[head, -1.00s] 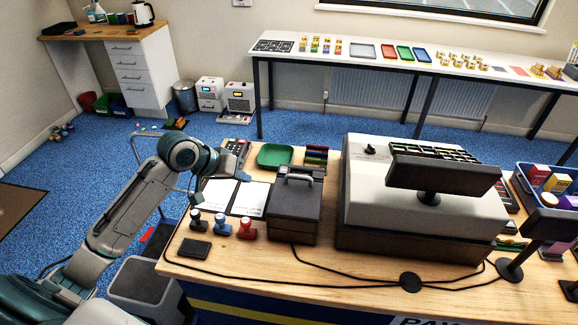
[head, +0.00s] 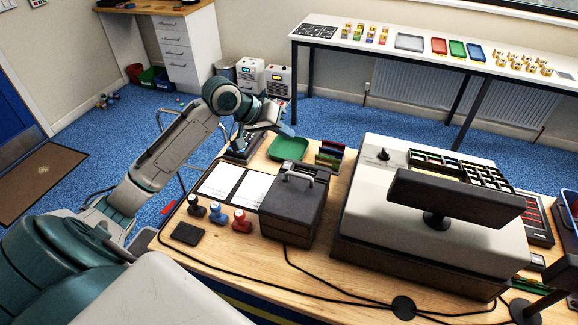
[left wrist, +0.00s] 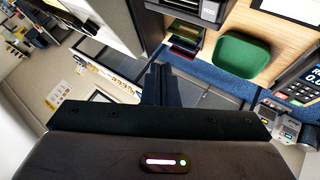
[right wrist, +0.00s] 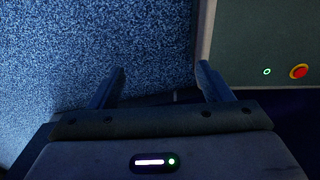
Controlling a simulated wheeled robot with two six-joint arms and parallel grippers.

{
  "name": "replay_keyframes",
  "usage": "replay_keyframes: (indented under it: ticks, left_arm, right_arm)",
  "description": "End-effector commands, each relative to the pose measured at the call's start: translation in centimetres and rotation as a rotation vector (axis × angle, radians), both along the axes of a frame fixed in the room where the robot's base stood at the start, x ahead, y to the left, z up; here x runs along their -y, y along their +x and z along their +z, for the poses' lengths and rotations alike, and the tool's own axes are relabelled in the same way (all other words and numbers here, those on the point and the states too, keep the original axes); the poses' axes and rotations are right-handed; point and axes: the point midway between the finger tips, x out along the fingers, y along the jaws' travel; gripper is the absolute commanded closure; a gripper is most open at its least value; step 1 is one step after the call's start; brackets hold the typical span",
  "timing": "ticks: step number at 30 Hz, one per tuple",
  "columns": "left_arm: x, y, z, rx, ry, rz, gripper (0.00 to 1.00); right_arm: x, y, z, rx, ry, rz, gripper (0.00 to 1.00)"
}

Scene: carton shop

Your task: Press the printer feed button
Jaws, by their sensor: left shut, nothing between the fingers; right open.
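A black box with a grey handle (head: 297,195) stands on the counter and may be the printer, but I cannot tell. No feed button can be made out. A dark slotted unit at the top of the left wrist view (left wrist: 205,12) shows only in part. My left gripper (head: 287,131) is shut and empty, above the counter's far left edge near the green tray (head: 290,149). In the left wrist view its closed fingers (left wrist: 161,78) point towards the counter's edge. My right gripper (right wrist: 160,85) is open and empty above blue carpet, out of the head view.
A keypad terminal (head: 243,147), paper sheets (head: 221,180) and several stamps (head: 218,212) lie on the counter's left side. The large cash register (head: 375,215) fills the middle right. Cables run along the front. Two white machines (head: 250,76) stand on the floor behind.

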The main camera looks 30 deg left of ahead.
Motion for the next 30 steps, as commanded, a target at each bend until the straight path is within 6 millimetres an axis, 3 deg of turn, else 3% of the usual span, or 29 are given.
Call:
replay_keyframes:
  ticks: [3, 6, 10, 15, 19, 30]
  left_arm:
    - [0.0, 0.0, -1.5, 0.0, 0.0, 0.0, 1.0]
    - [0.0, 0.0, -2.6, 0.0, 0.001, -0.001, 1.0]
    - [0.0, 0.0, -4.2, 0.0, 0.001, 0.0, 1.0]
    - [0.0, 0.0, -6.1, 0.0, 0.001, 0.0, 1.0]
    - [0.0, -0.1, -7.3, -0.003, 0.0, 0.001, 1.0]
    - [0.0, 0.0, -8.2, 0.0, 0.001, 0.0, 1.0]
  right_arm:
    - [1.6, 3.1, -1.3, 0.042, -0.016, 0.007, 0.28]
    - [2.2, 4.4, -2.5, 0.059, -0.023, 0.009, 0.28]
    - [2.0, 4.0, -4.5, 0.052, -0.021, 0.008, 0.28]
    - [0.6, 1.7, -7.1, 0.025, -0.007, 0.003, 0.28]
    - [-0.2, 1.0, -7.2, 0.014, 0.002, 0.0, 0.28]
    - [0.7, 2.3, -7.2, 0.031, -0.007, 0.003, 0.28]
